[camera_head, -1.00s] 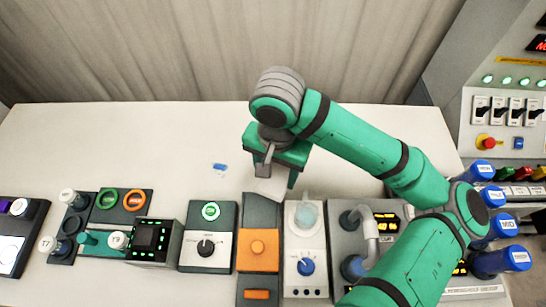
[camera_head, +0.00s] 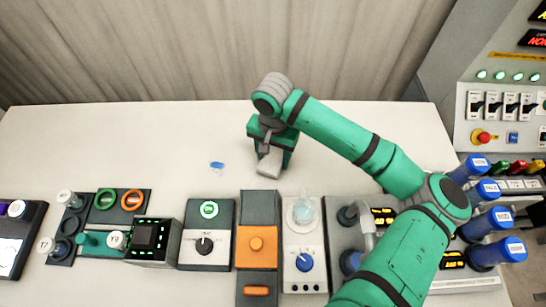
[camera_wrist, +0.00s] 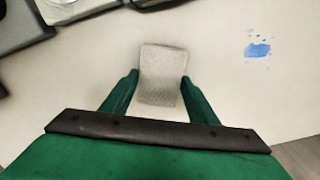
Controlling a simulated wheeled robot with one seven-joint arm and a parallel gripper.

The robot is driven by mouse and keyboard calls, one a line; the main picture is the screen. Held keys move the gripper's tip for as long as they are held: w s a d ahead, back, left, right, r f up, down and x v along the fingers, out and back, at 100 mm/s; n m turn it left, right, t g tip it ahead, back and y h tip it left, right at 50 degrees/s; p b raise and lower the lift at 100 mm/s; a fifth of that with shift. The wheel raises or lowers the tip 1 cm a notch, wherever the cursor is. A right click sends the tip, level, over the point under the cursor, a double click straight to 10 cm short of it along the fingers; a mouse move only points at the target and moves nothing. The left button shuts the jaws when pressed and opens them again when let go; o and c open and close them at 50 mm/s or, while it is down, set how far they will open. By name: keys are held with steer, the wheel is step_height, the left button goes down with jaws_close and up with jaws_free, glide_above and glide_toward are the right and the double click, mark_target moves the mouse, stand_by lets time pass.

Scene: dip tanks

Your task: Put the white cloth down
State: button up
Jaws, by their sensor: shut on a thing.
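The white cloth (camera_wrist: 162,72) is a small folded, greyish-white piece between the two fingers of my gripper (camera_wrist: 158,95) in the wrist view. My gripper is shut on it. In the head view the cloth (camera_head: 268,164) shows at the fingertips of my gripper (camera_head: 270,155), over the bare white table (camera_head: 120,150) behind the row of devices. I cannot tell whether the cloth touches the table top.
A blue smear (camera_head: 217,166) marks the table left of my gripper. A panel with switches (camera_head: 497,105) is at the right. The back of the table is clear.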

mark_target(273, 159)
steer(key=shift+f, duration=0.6)
steer(key=o, duration=0.9)
steer(key=shift+f, duration=0.1)
steer(key=shift+o, duration=0.2)
step_height(273, 159, up, 12)
steer(key=shift+w, duration=0.1)
